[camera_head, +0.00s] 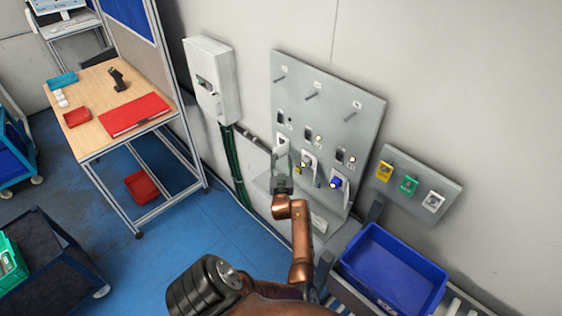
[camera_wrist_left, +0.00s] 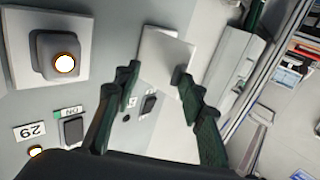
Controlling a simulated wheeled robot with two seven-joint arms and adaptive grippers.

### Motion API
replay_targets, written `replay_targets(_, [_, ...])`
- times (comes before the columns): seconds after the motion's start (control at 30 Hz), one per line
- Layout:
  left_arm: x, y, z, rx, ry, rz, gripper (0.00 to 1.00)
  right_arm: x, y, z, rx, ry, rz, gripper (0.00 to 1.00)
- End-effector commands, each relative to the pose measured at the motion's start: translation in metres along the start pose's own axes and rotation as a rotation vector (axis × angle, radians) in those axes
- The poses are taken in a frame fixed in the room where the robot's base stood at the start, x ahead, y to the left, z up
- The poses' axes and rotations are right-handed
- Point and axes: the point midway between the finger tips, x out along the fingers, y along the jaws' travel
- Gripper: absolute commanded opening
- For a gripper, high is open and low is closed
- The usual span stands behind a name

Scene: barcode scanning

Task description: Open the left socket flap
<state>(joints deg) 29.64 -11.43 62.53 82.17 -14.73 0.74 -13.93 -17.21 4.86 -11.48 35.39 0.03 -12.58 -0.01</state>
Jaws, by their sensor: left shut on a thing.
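My left gripper (camera_head: 283,181) is at the left socket, low on the grey wall panel (camera_head: 334,95). The left socket flap (camera_head: 281,152) is a pale plate just above the gripper. In the left wrist view the flap (camera_wrist_left: 163,48) is a light grey square between the two dark green ribbed fingertips of the left gripper (camera_wrist_left: 156,75), which is shut on it. How far the flap stands open cannot be told. The gripper hides part of the socket. My right gripper is in neither view.
The middle socket (camera_head: 309,161) and a blue plug socket (camera_head: 336,183) sit to the right. A side panel (camera_head: 447,186) carries yellow, green and white sockets. A blue crate (camera_head: 394,268) stands below right. A white wall box (camera_head: 212,78) and table (camera_head: 100,88) are left.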

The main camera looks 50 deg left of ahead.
Motion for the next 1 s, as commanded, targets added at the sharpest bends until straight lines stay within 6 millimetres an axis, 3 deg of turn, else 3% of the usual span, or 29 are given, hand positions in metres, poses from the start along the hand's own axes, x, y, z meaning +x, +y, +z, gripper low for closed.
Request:
replay_targets(0.03, [0.003, 0.011, -0.017, -0.004, 0.016, 0.013, 0.24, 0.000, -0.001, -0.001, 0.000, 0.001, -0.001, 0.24])
replay_targets(0.23, [0.001, 0.007, -0.057, -0.003, 0.023, 0.007, 0.24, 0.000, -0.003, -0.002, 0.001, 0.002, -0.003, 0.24])
replay_targets(0.5, [-0.002, -0.004, -0.094, -0.002, 0.015, -0.003, 0.24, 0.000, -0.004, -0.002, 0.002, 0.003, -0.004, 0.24])
replay_targets(1.0, [-0.003, -0.001, -0.100, 0.002, 0.009, 0.003, 0.24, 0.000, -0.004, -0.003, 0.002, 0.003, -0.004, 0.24])
